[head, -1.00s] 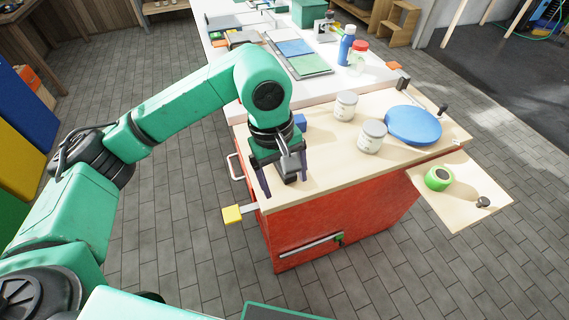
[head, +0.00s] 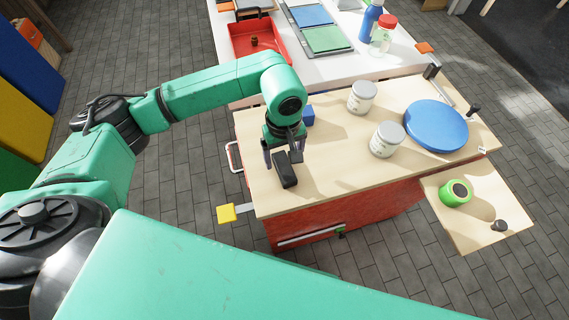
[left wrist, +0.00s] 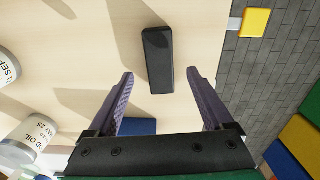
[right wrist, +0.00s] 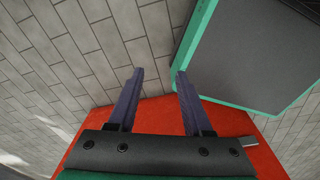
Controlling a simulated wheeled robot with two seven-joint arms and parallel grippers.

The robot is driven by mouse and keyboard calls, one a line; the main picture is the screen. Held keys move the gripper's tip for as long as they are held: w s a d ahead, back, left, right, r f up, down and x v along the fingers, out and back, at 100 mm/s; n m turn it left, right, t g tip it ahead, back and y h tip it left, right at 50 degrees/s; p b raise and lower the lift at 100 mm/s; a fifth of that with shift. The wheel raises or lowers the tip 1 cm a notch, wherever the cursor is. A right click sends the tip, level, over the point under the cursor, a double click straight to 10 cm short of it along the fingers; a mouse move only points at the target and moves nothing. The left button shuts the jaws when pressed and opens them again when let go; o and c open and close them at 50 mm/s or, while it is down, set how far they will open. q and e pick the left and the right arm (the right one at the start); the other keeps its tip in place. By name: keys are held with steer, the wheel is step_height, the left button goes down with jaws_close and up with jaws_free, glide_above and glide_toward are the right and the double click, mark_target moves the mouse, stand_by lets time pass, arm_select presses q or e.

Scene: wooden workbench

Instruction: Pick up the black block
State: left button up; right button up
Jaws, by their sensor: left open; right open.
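The black block (head: 287,177) lies on the light wooden bench top near its front left edge. It is a dark oblong, and the left wrist view shows it whole (left wrist: 158,48). My left gripper (head: 283,153) points down over the bench at the block. In the left wrist view its purple fingers (left wrist: 160,75) are apart, with the block's near end appearing between the tips. I cannot tell the exact height gap. My right gripper (right wrist: 160,74) is open and empty, facing the grey floor and a red surface, away from the block.
A small blue block (head: 308,115) lies behind my left gripper. Two white jars (head: 387,139) and a blue disc (head: 436,125) stand to the right. A yellow-ended piece (head: 227,213) juts from the bench's left side. A green roll (head: 455,193) sits on the side shelf.

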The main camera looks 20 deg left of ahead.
mark_target(284, 166)
arm_select(q)
step_height(284, 166, down, 4)
steer(key=shift+s+f+p, duration=0.1)
steer(key=shift+s+p, duration=0.05)
steer(key=shift+p, duration=0.5)
steer(key=shift+f, duration=0.2)
steer(key=shift+c, duration=1.2)
jaws_close()
arm_select(e)
steer(key=shift+w+r, duration=0.55)
steer(key=shift+r, duration=0.35)
arm_select(q)
steer(key=shift+r, duration=0.15)
